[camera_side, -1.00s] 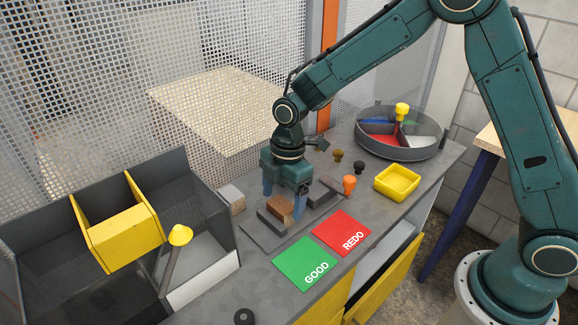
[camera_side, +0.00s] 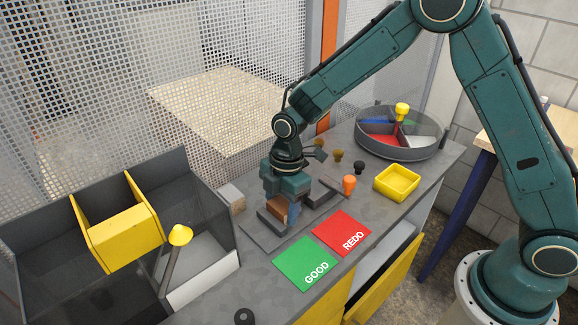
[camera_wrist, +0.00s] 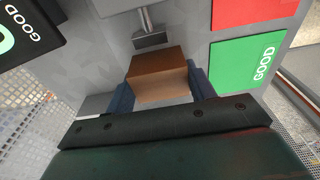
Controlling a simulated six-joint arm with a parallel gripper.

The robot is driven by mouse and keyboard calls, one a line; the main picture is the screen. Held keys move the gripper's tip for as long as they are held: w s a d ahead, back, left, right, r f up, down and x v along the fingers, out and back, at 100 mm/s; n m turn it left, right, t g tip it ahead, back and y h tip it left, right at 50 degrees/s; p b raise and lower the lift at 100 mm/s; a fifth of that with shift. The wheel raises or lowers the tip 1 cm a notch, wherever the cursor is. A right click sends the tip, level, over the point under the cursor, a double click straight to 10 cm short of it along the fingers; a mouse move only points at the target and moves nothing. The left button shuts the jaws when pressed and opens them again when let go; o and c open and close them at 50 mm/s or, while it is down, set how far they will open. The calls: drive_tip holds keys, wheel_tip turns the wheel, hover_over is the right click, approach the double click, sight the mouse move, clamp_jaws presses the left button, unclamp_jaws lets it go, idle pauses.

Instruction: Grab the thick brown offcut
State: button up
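The thick brown offcut (camera_side: 278,206) is a wood-coloured block on a dark grey fixture on the bench. It also shows in the middle of the wrist view (camera_wrist: 158,75). My gripper (camera_side: 281,208) is low over it, with one blue finger on each side. In the wrist view my gripper (camera_wrist: 161,88) has its fingers close against the block's two sides, with no clear gap. I cannot tell whether they press on it. The fingertips are partly hidden by the block, which appears level and low on the fixture.
Green GOOD (camera_side: 304,264) and red REDO (camera_side: 341,232) cards lie in front. An orange knob (camera_side: 349,184) and a yellow tray (camera_side: 397,182) stand to the right, with a round divided tray (camera_side: 402,151) behind. A grey bin with a yellow divider (camera_side: 112,238) is at the left.

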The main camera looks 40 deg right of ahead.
sight(283, 205)
drive_tip(key=c, duration=0.3)
drive_tip(key=shift+r, duration=0.1)
wheel_tip(283, 205, up, 20)
idle(0.7)
drive_tip(key=shift+s+d, duration=0.1)
idle(0.5)
